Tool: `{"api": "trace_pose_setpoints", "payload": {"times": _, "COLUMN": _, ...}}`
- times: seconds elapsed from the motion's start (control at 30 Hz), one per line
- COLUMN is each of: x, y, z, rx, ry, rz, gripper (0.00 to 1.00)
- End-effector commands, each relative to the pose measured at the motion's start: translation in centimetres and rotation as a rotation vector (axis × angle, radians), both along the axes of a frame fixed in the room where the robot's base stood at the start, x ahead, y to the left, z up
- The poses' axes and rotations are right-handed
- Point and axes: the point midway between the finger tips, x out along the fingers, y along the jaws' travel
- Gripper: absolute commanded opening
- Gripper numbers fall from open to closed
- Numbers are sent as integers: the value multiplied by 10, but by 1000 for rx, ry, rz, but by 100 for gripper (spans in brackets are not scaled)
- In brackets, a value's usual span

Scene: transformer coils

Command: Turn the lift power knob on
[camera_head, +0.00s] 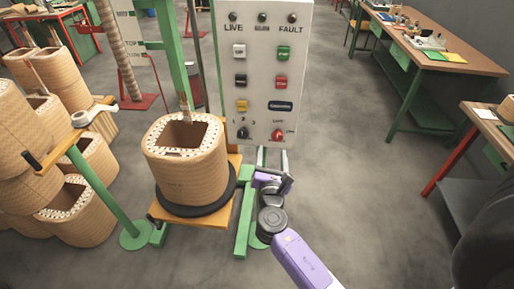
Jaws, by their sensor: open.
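A pale control panel (262,65) stands upright in the middle, with lamps on top and rows of coloured buttons. At its lower right is a red rotary knob (277,134); at its lower left is a small black knob (241,131). Their labels are too small to read, so I cannot tell for sure which one is the lift power knob. My gripper (272,157) is open and empty, its two fingers pointing up just below the red knob in the picture. I cannot tell its depth from the panel.
A large tan coil (186,165) stands on a black ring over a yellow platform, left of my gripper. A green post (175,60) rises behind it. More coils (78,210) are stacked at left. A workbench (430,45) is at upper right. The floor at right is mostly clear.

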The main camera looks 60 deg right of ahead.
Motion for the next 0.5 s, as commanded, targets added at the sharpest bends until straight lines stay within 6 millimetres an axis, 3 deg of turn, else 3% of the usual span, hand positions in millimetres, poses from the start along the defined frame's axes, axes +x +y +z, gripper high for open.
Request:
{"api": "trace_pose_setpoints", "payload": {"times": 0.23, "x": -16, "y": -7, "z": 3, "rx": -124, "ry": 204, "rz": -67, "gripper": 59}}
{"api": "trace_pose_setpoints", "payload": {"times": 0.5, "x": -6, "y": -30, "z": 4, "rx": -132, "ry": 224, "rz": -67, "gripper": 59}}
